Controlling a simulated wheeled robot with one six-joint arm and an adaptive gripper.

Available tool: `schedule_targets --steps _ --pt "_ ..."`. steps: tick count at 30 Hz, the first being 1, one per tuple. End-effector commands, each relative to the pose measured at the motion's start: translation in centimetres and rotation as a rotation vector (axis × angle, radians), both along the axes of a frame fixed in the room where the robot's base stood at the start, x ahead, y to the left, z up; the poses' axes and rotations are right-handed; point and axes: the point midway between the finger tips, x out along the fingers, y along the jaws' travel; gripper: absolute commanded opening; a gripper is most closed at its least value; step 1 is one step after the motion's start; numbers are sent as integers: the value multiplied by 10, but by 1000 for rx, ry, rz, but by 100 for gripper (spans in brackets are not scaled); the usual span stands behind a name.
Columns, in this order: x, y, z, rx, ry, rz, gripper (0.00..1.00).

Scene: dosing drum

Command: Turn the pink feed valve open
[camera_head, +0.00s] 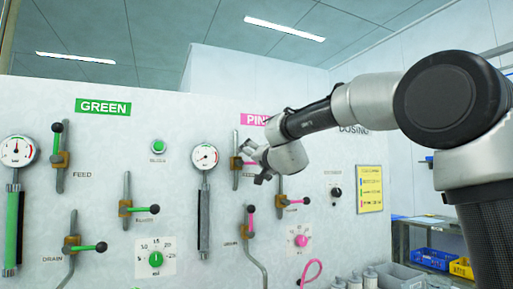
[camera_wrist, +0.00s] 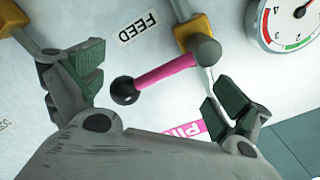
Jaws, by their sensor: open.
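The pink feed valve shows in the wrist view: a pink lever (camera_wrist: 165,72) with a black ball knob (camera_wrist: 125,90), reaching from a grey hub (camera_wrist: 206,52) by a yellow body (camera_wrist: 190,32). The lever lies roughly crosswise to its pipe. The label FEED (camera_wrist: 138,27) is beside it. My gripper (camera_wrist: 157,88) is open, one finger on each side of the lever and knob, with no visible contact. In the head view my gripper (camera_head: 255,165) is in front of the pink feed valve's pipe (camera_head: 236,147) and hides most of the lever.
Below are a pink drain valve (camera_head: 250,222) with its lever up and another pink-lever valve (camera_head: 294,202) pointing right. A pink dial (camera_head: 301,240) and pressure gauge (camera_head: 205,156) are nearby. Green valves fill the panel's left.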

Motion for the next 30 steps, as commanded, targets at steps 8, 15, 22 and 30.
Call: schedule_targets --steps 8,15,22,30 --pt "-2 7 2 1 0 1 100" --pt "-2 7 2 0 -1 1 100" --pt "-4 13 3 1 0 1 100" --pt "-6 19 5 0 -1 3 100"
